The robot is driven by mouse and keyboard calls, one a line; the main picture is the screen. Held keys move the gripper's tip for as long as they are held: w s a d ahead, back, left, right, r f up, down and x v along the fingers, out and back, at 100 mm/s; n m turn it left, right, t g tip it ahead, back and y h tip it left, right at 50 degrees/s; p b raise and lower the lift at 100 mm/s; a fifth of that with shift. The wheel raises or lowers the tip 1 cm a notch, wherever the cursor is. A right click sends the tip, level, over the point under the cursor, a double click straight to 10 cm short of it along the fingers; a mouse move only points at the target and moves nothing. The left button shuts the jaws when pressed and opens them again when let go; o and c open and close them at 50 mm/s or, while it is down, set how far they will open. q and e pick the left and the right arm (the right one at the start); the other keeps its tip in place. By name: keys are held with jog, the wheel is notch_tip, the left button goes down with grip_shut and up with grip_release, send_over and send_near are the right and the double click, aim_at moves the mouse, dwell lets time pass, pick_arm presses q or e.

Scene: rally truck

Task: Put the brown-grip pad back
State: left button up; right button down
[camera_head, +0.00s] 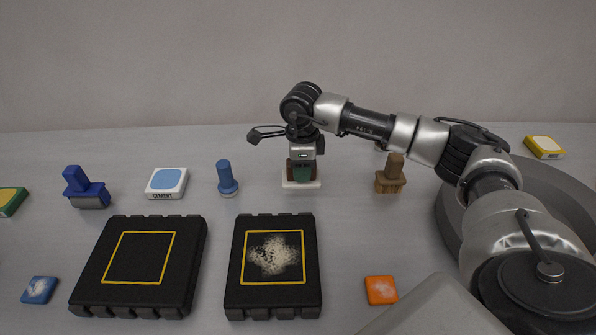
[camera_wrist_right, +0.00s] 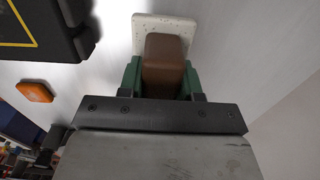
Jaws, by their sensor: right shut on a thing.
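The brown-grip pad has a brown block grip and a flat white pad (camera_head: 301,184) beneath it. In the head view it is at the middle of the light surface, behind the right black panel. My right gripper (camera_head: 301,173) points down and is shut on the brown grip. In the right wrist view the green fingers (camera_wrist_right: 160,78) stand on both sides of the brown grip (camera_wrist_right: 163,62), with the white pad (camera_wrist_right: 148,22) beyond. I cannot tell whether the pad touches the surface. My left gripper is not in view.
Two black panels with yellow squares lie in front, left (camera_head: 188,265) and right (camera_head: 312,265); the right one bears a pale speckled patch. A blue stamp (camera_head: 227,180) and a tan brush-like tool (camera_head: 390,178) flank the pad. An orange block (camera_head: 380,290) lies front right.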

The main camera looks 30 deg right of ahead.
jog(key=shift+w+f, duration=0.1)
jog(key=shift+f, duration=1.75)
jog(key=shift+f, duration=0.1)
jog(key=shift+f, duration=0.15)
jog(key=c, duration=0.8)
grip_release()
jog(key=r, duration=1.1)
jog(key=shift+s, duration=0.3)
